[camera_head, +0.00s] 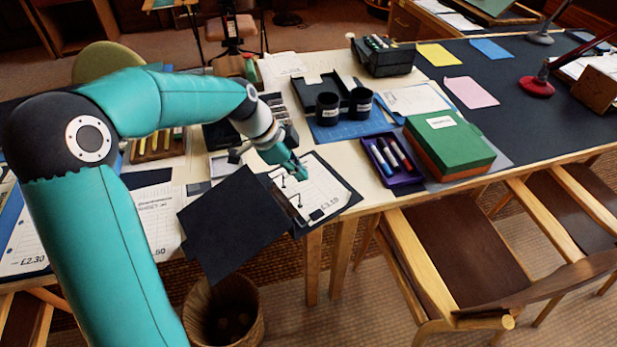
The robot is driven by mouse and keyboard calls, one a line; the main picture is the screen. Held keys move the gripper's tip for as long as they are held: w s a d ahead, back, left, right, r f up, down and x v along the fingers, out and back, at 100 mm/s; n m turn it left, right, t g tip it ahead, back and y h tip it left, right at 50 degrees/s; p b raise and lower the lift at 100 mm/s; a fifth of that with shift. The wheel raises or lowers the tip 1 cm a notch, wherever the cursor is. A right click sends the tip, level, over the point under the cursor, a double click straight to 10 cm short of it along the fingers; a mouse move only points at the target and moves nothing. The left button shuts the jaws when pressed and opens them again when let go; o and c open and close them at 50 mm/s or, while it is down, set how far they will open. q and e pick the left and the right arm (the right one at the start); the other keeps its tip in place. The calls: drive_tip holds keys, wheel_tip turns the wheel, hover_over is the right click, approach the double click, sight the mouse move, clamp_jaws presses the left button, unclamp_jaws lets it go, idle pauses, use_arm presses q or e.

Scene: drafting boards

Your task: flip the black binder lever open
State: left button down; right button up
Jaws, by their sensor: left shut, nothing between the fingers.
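The black binder lies open at the table's front edge. Its black cover (232,222) is spread to the left and overhangs the edge. White printed sheets (327,183) lie on its right side. Small dark parts of its ring and lever mechanism (299,203) show along the sheets' left side, too small to tell the lever's position. My left gripper (299,174) is shut and empty, just above the far part of the mechanism. I cannot tell whether it touches the lever. My right gripper is not in view.
A purple tray (417,178) with markers and a green box (450,145) stand right of the binder. Two black cups (328,108) stand behind it. A wicker basket (224,310) is on the floor below the cover. A chair (455,240) stands in front on the right.

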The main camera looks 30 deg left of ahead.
use_arm(q)
drive_tip(key=x, duration=0.4)
drive_tip(key=w+x, duration=0.1)
drive_tip(key=x, duration=0.3)
drive_tip(key=shift+w+f+p, duration=0.15)
drive_tip(key=shift+w+p, duration=0.05)
drive_tip(key=shift+p, duration=0.15)
drive_tip(key=shift+a+f, duration=0.15)
drive_tip(key=shift+f, duration=0.2)
drive_tip(key=shift+s+a+f+p, duration=0.1)
drive_tip(key=shift+s+a+p, duration=0.1)
drive_tip(key=shift+s+a, duration=0.35)
drive_tip(key=shift+s+a+f+p, duration=0.15)
drive_tip(key=shift+s+a, duration=0.15)
drive_tip(key=shift+a, duration=0.4)
drive_tip(key=shift+s+a, duration=0.1)
drive_tip(key=shift+a, duration=0.1)
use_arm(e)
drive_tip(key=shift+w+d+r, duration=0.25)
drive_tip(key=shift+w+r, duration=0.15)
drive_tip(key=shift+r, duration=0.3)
use_arm(q)
drive_tip(key=shift+a, duration=0.1)
